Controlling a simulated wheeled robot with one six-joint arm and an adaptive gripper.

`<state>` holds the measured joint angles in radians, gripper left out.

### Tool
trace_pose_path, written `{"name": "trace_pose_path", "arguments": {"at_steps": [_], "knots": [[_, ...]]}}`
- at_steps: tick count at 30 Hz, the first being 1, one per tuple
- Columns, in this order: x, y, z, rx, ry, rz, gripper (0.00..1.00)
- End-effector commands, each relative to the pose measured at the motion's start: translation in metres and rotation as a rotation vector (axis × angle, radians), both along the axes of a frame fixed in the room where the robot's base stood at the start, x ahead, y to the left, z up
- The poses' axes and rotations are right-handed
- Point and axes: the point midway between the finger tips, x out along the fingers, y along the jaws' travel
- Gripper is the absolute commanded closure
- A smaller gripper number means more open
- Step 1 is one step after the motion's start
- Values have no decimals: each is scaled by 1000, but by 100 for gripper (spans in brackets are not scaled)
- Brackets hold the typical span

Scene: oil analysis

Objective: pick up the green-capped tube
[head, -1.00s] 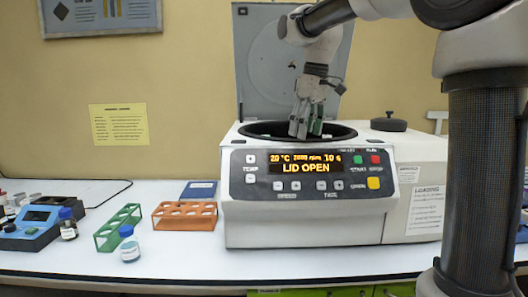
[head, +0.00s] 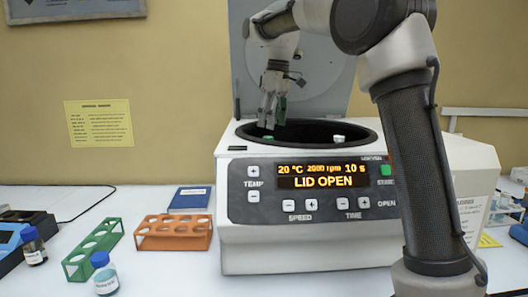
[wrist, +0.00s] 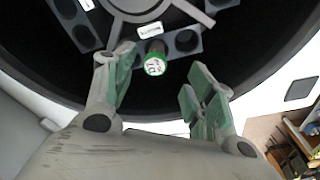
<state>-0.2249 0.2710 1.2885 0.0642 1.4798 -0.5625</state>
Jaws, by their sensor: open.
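The green-capped tube (wrist: 154,64) sits upright in a hole of the centrifuge rotor (wrist: 186,42). Its round green cap, with a pale marked top, shows in the wrist view. A small green spot, likely this cap (head: 268,137), shows at the left of the bowl in the head view. My gripper (head: 272,112) hangs over the left part of the open centrifuge (head: 300,240). In the wrist view my gripper (wrist: 158,72) is open and empty, its two green-padded fingers on either side of the cap, apart from it. The tube's body is mostly hidden in the rotor.
The raised lid (head: 245,95) stands behind the bowl, close to my arm. A white cap (head: 338,139) shows at the bowl's right. Green (head: 75,268) and orange (head: 174,243) racks and a blue-capped bottle (head: 105,278) stand left of the centrifuge.

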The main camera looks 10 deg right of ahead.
Motion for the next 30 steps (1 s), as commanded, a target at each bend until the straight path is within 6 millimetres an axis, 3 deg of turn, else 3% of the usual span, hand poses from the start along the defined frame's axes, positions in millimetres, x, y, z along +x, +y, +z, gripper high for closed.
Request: {"name": "trace_pose_path", "arguments": {"at_steps": [5,18,26,27,30], "knots": [[1,2,-14,-1,3,1,45],[9,9,-72,0,1,1,45],[10,10,-77,1,-1,1,45],[10,10,-77,1,-1,1,47],[10,10,-77,0,0,1,65]]}}
